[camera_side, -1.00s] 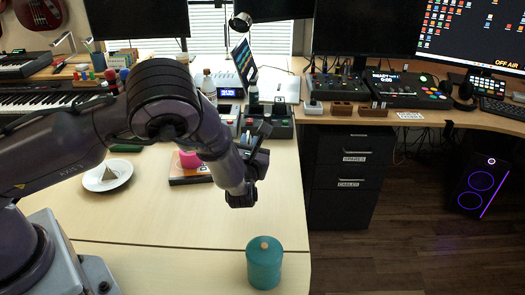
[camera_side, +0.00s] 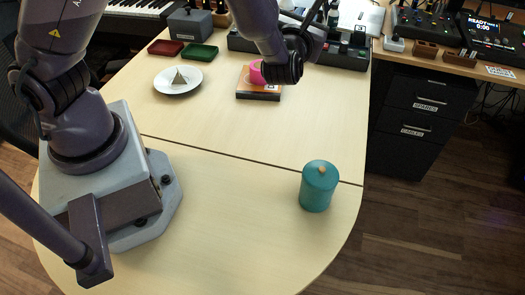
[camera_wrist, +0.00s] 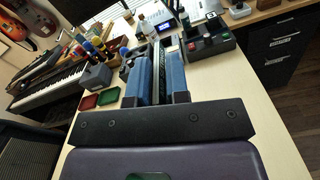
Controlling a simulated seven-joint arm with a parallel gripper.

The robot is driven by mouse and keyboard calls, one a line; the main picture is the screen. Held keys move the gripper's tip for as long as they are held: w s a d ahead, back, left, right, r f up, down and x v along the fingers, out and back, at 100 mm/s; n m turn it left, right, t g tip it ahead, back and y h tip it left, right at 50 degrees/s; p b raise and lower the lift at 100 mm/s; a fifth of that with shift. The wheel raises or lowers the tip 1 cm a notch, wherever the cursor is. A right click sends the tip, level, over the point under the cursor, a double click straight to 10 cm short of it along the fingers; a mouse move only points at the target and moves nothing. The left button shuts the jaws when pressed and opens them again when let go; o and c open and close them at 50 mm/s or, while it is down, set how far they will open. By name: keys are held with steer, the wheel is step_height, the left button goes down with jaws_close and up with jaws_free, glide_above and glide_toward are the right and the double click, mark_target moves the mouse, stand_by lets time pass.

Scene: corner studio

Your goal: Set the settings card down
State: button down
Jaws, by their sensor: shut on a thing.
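My gripper (camera_wrist: 158,60) shows in the wrist view with its two blue fingers close together on a thin dark thing, seen nearly edge-on. This is probably the settings card (camera_wrist: 157,68); its face cannot be read. In the side view my gripper (camera_side: 312,20) is at the top edge, above the far part of the table, right of the pink mug (camera_side: 256,72). The card cannot be made out clearly there, and whether it touches anything below is hidden.
A white plate (camera_side: 160,86) with a small pyramid, red tray (camera_side: 166,47) and green tray (camera_side: 198,52) lie left. A black button box (camera_side: 350,57) stands behind. A teal canister (camera_side: 318,190) stands front right; the front table is mostly clear.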

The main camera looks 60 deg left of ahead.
steer(key=shift+r, duration=0.7)
steer(key=s+a+f+n+g+y, duration=0.2)
steer(key=s+a+f+n+g, duration=0.2)
steer(key=s+a+n+g, duration=0.3)
steer(key=s+a+f+n+g+y, duration=0.3)
steer(key=s+a+n+g, duration=0.15)
steer(key=s+g, duration=0.45)
steer(key=s+d+f+n+g+h, duration=0.2)
steer(key=s+d+n+g+h, duration=0.1)
steer(key=s+n+g+h, duration=0.35)
steer(key=s+d+f+n+g+h, duration=0.25)
steer(key=s+n+g+h, duration=0.25)
steer(key=n+g+h, duration=0.25)
steer(key=w+d+r+n+t+h, duration=0.25)
steer(key=d+n+t+h, duration=0.35)
steer(key=d+n+h, duration=0.9)
steer(key=w+a+r+n+t+h, duration=0.35)
steer(key=w+n+t, duration=0.2)
steer(key=t, duration=0.35)
steer(key=w+a+r+n+t+h, duration=0.25)
steer(key=w+r+n+t, duration=0.2)
steer(key=w+t, duration=0.35)
steer(key=shift+m+t+y, duration=0.25)
steer(key=shift+t+y, duration=0.05)
steer(key=shift+t, duration=0.3)
steer(key=f, duration=0.7)
steer(key=s+f, duration=0.1)
steer(key=f, duration=1.4)
steer(key=shift+s+f, duration=0.2)
steer(key=shift+f, duration=0.2)
